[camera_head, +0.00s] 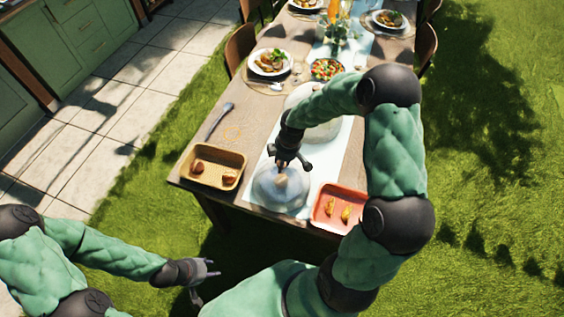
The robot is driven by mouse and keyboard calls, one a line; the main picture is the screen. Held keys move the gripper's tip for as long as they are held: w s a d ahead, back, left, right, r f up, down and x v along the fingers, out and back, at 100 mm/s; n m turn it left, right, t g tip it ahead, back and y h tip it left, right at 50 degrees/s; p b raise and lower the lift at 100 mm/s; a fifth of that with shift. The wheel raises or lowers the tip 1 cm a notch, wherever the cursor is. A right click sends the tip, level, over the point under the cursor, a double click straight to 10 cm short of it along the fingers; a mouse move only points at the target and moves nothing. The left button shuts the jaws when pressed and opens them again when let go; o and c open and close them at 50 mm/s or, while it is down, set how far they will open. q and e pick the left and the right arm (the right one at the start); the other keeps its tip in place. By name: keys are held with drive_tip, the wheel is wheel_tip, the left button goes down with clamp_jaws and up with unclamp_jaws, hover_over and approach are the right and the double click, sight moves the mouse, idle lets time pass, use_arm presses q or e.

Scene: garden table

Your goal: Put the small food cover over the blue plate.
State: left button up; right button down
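A small clear food cover (273,198) stands near the front edge of the table, between two trays. A small brownish thing shows in its middle; I cannot tell if it is a knob or food inside. The area under the cover looks bluish, but I cannot make out the blue plate clearly. My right gripper (289,163) is just above the top of this cover, pointing down; its fingertips are too small and dark to tell their grip. My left gripper (208,278) is open and empty, low in front of the table. A larger clear cover (325,131) is partly hidden behind my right arm.
A tan tray (233,159) with brown pieces stands to the left, and a red tray (320,216) with yellow pieces to the right. A dark-handled utensil (218,121) lies at the left edge. Plates of food (269,62), a bowl (326,69) and chairs (240,46) are farther back.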

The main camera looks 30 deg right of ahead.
drive_tip(key=c, duration=0.8)
unclamp_jaws()
drive_tip(key=r, duration=0.4)
drive_tip(key=d+r, duration=0.1)
drive_tip(key=r, duration=0.3)
drive_tip(key=s+r, duration=0.1)
drive_tip(key=r, duration=0.3)
drive_tip(key=shift+s+d, duration=0.1)
drive_tip(key=shift+d, duration=0.1)
drive_tip(key=shift+f, duration=0.1)
